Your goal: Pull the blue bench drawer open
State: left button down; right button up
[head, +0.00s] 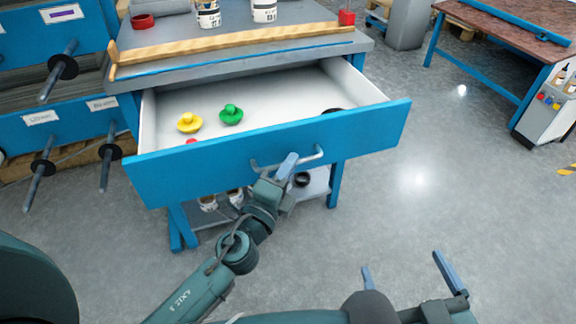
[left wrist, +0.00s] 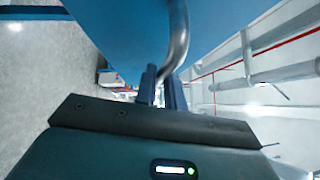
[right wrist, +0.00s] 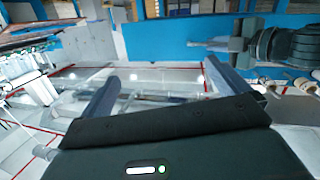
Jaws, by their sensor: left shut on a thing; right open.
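The blue bench drawer (head: 230,160) stands pulled out from the grey-topped bench (head: 240,55), its white inside showing. Inside lie a yellow knobbed piece (head: 189,123), a green knobbed piece (head: 231,115), part of a red thing (head: 191,141) and part of a dark thing at the right, both partly hidden by the front panel. My left gripper (head: 288,167) is shut on the grey bar handle (head: 306,158) of the drawer front. The handle (left wrist: 178,40) also passes between its fingers in the left wrist view. My right gripper (head: 408,272) is open and empty, low at the right, apart from the drawer.
A wooden strip (head: 230,42), tins (head: 208,14) and a red tape roll (head: 143,21) are on the bench top. A blue rack with dark spindles (head: 62,67) stands at the left. A second table (head: 505,35) is at the back right.

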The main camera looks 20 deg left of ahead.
pick_arm(q)
jog(key=c, duration=1.5)
grip_release()
jog(key=shift+b+v, duration=2.75)
jog(key=shift+v, duration=3.85)
pick_arm(e)
jog(key=shift+a+n+t+y, duration=0.6)
jog(key=shift+a+t+y, duration=0.25)
jog(key=shift+t+y, duration=0.3)
jog(key=shift+s, duration=0.1)
